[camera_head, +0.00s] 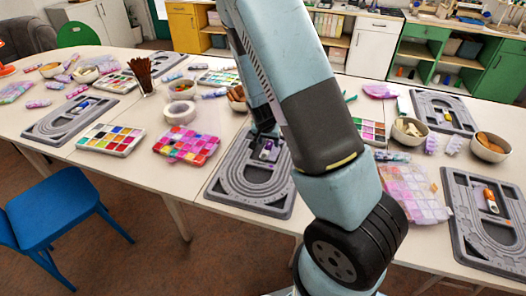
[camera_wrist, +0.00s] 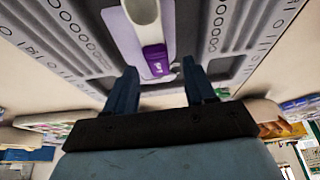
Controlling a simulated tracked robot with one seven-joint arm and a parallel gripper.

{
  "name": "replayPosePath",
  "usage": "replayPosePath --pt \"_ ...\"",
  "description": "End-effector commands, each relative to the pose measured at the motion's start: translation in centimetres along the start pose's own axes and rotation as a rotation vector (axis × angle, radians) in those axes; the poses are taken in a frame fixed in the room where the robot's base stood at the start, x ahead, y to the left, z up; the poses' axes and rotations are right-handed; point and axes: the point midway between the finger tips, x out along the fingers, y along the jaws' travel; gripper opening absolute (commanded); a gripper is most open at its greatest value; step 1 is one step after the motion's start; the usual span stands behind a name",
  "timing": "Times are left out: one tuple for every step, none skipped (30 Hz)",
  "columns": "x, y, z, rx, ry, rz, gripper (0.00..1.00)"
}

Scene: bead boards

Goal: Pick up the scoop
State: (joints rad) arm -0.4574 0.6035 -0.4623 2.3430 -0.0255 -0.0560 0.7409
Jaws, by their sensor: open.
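A small scoop with a white body and a purple handle lies on a grey bead board (camera_head: 246,200) in the middle of the table. In the head view the scoop (camera_head: 266,153) shows just below my gripper (camera_head: 264,135). In the wrist view the scoop's purple handle (camera_wrist: 156,60) points toward my gripper (camera_wrist: 161,78), lined up with the gap between the two fingers. The fingers are apart and nothing is held. I cannot tell whether the handle is between the fingertips or just beyond them. My arm hides part of the board's right side.
Other bead boards lie at left (camera_head: 52,128), far right (camera_head: 462,240) and back right (camera_head: 425,104). A pink bead box (camera_head: 187,148), a tape roll (camera_head: 180,112) and a bead tray (camera_head: 110,140) lie left of the middle board. A blue chair (camera_head: 50,212) stands in front.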

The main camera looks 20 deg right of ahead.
Motion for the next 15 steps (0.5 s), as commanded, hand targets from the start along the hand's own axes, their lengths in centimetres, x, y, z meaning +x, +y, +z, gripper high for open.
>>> replayPosePath --pt "0.49 0.01 -0.02 0.0 0.0 0.0 0.55" --pt "0.7 -0.02 -0.02 -0.001 0.0 0.0 0.55" --pt "0.93 -0.03 -0.02 0.0 0.0 -0.001 0.55" --pt "1.06 -0.04 -0.01 0.0 0.0 -0.001 0.55" --pt "1.15 -0.04 -0.01 0.0 0.0 -0.001 0.55" --pt "1.21 -0.05 -0.01 0.0 0.0 -0.001 0.55" --pt "1.24 -0.06 -0.02 0.001 0.0 -0.001 0.55" --pt "1.24 -0.06 -0.01 0.001 0.0 -0.001 0.55" --pt "1.23 -0.07 -0.02 0.0 0.001 -0.002 0.55" --pt "1.23 -0.07 -0.02 0.0 0.001 -0.002 0.55" --pt "1.22 -0.07 -0.02 0.0 0.001 -0.002 0.55" --pt "1.22 -0.07 -0.02 0.0 0.001 -0.002 0.55" --pt "1.21 -0.07 -0.01 0.0 0.001 -0.002 0.53" --pt "1.21 -0.07 -0.01 0.0 0.001 -0.002 0.5" --pt "1.21 -0.07 -0.01 0.0 0.001 -0.002 0.46"
